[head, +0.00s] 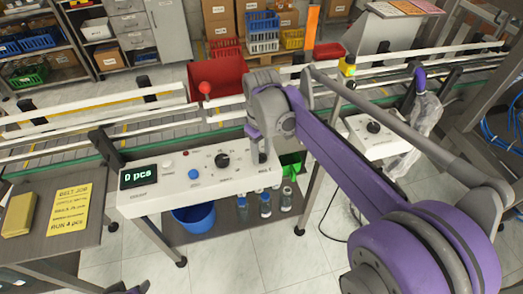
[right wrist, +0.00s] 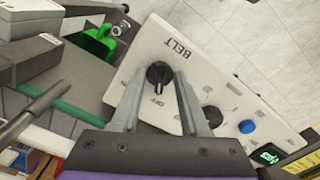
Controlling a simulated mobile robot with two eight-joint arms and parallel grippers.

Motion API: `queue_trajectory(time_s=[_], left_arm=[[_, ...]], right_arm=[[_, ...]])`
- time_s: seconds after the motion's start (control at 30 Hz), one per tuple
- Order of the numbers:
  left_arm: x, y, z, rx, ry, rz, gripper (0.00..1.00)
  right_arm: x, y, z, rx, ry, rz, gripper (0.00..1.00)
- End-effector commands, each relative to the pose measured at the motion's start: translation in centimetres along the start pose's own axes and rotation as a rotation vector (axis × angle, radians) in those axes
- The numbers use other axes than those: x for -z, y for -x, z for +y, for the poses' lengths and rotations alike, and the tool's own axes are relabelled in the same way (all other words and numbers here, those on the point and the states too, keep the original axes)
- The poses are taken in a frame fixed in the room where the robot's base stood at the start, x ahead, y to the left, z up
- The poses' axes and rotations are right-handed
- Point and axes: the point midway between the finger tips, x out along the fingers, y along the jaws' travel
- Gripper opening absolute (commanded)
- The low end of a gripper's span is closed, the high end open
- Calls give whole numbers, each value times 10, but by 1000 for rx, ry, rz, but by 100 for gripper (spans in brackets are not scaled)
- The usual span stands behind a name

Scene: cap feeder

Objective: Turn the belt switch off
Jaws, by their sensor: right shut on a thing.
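The belt switch (right wrist: 158,74) is a round black knob on the white control panel (right wrist: 210,75), beside the printed word BELT. An OFF label is printed near it on the gripper side. In the head view my right gripper (head: 263,155) is down at the right end of the control panel (head: 145,203) and hides the knob.
A red bin (head: 217,80) stands behind at the conveyor. A blue bucket (head: 193,217) and bottles are below. Another white box (head: 366,147) stands right.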

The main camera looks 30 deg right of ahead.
Motion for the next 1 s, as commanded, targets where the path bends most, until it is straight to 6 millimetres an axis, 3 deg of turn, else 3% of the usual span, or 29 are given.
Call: queue_trajectory(time_s=[0.57,0.6,0.7,0.73,1.0], left_arm=[[0,0,0,0,0,0,50],[0,0,0,0,0,0,50],[0,0,0,0,0,0,50],[0,0,0,0,0,0,50],[0,0,0,0,0,0,50]], right_arm=[[0,0,0,0,31,0,0],[0,0,0,0,31,0,52],[0,0,0,0,31,0,70],[0,0,0,0,31,0,74],[0,0,0,0,30,0,74]])
